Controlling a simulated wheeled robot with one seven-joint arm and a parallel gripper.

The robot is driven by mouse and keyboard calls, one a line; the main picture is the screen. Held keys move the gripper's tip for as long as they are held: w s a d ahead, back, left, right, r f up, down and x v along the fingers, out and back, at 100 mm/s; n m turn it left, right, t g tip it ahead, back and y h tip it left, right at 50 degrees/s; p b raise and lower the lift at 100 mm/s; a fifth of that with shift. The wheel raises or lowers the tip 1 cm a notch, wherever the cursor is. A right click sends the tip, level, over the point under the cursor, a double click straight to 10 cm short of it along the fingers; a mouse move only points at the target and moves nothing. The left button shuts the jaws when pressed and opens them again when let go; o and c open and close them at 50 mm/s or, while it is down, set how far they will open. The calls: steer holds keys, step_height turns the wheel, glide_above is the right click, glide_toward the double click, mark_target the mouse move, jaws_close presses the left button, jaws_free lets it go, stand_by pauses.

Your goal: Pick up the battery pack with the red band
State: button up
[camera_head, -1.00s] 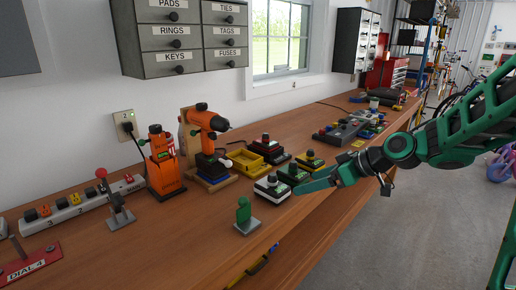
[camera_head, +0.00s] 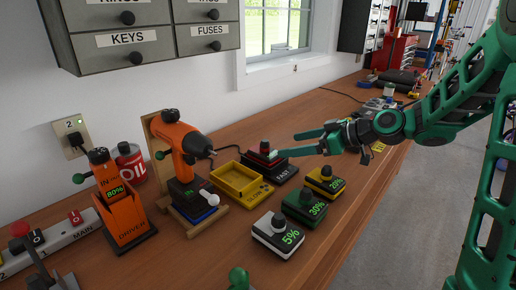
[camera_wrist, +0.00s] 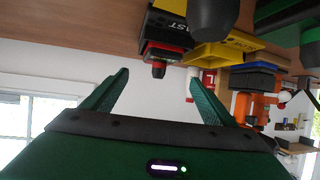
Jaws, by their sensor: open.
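The battery pack with the red band (camera_head: 264,149) is dark with a knob on top and sits in the black FAST charger (camera_head: 283,171) on the workbench. My gripper (camera_head: 284,146) is open and empty, just right of the pack, with its green fingers pointing left toward it. One fingertip overlaps the pack in the head view; I cannot tell whether they touch. In the wrist view, which is upside down, the red-banded pack (camera_wrist: 165,54) shows beyond the gap between my open fingers (camera_wrist: 160,79).
Packs marked 5% (camera_head: 279,237), 30% (camera_head: 305,207) and 20% (camera_head: 326,182) stand in front. The empty yellow SLOW charger (camera_head: 243,184) is left of the FAST charger. An orange drill (camera_head: 180,140) and an orange DRIVER stand (camera_head: 124,212) are farther left.

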mark_target(265, 146)
steer(key=shift+w+a+f, duration=0.2)
steer(key=shift+w+a, duration=0.05)
steer(key=shift+w, duration=0.4)
steer(key=x, duration=1)
steer(key=shift+a+r, duration=0.3)
steer(key=shift+a, duration=0.05)
steer(key=c, duration=1.4)
